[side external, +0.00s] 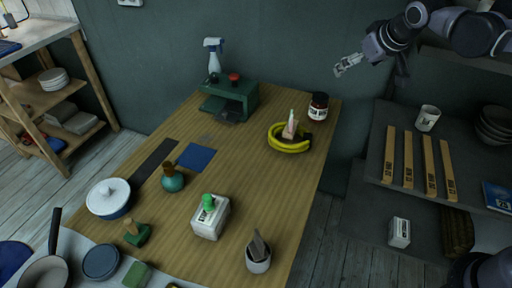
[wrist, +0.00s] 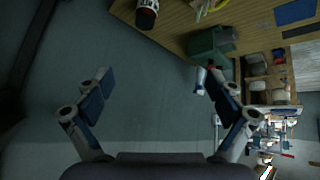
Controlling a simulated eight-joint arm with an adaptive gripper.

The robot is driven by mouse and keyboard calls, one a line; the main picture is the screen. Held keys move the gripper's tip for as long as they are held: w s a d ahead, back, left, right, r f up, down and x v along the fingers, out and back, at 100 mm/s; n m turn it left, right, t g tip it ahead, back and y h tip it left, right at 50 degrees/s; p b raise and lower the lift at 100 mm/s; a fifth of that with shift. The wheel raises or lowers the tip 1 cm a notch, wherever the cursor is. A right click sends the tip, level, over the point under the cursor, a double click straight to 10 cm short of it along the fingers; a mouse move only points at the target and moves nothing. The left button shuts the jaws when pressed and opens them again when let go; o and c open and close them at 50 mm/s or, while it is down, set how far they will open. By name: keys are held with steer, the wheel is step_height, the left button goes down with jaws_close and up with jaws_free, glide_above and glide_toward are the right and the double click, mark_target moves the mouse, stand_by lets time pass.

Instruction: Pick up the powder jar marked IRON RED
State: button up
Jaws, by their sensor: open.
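A dark jar with a white label band and some red on it (side external: 318,106) stands upright near the far right corner of the wooden table; its label is too small to read. In the wrist view the jar (wrist: 147,13) shows at the top edge, partly cut off. My gripper (side external: 346,65) is open and empty, in the air above and to the right of the jar, clear of the table. In the wrist view the two fingers (wrist: 155,82) are spread wide with only dark wall and floor between them.
A yellow ring-shaped item (side external: 289,146) holding an upright pale piece is just in front of the jar. A green box (side external: 240,98) with a red-topped item and a spray bottle (side external: 213,57) stand at the back. A shelf (side external: 385,150) with wooden strips is on the right.

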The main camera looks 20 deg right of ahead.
steer(key=w+d+f+m, duration=0.1)
steer(key=w+f+m, duration=0.15)
steer(key=w, duration=0.55)
steer(key=m+g+h, duration=0.1)
steer(key=m+g, duration=0.3)
glide_above(319, 108)
steer(key=f, duration=1.8)
steer(key=shift+s+a+f, duration=0.1)
steer(key=shift+s+a, duration=0.1)
steer(key=shift+a, duration=0.2)
steer(key=shift+m, duration=0.25)
steer(key=shift+d+x, duration=0.15)
steer(key=shift+x, duration=2.65)
steer(key=shift+d+x, duration=0.15)
steer(key=shift+x, duration=2.65)
steer(key=shift+s, duration=0.1)
steer(key=c, duration=1.7)
